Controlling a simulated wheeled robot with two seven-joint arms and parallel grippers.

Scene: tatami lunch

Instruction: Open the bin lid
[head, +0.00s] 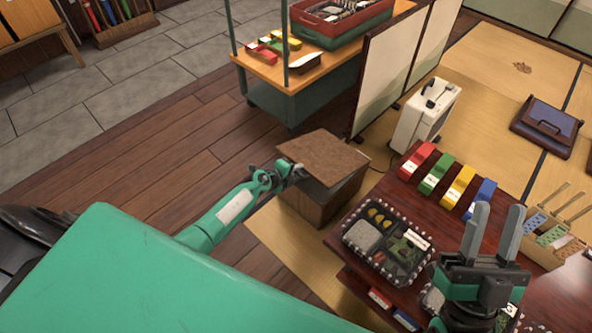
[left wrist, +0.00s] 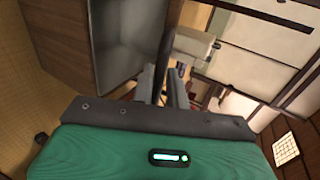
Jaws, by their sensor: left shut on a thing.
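The bin (head: 312,207) is a brown wooden box standing on the floor left of the low table. Its flat brown lid (head: 322,156) appears tilted, with the edge on my gripper's side lifted off the box. My left gripper (head: 297,173) is at that left edge and is shut on the lid. In the left wrist view its fingers (left wrist: 166,88) show close together, with a dark thin edge running up between them. The inside of the bin is hidden in the head view. My right gripper (head: 495,232) is open and empty above the low table.
The dark red low table (head: 350,277) holds a bento box (head: 388,240), coloured blocks and a utensil holder (head: 548,238). A white case (head: 424,115) and a folding screen (head: 400,55) stand behind the bin. Wooden floor left of the bin is clear.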

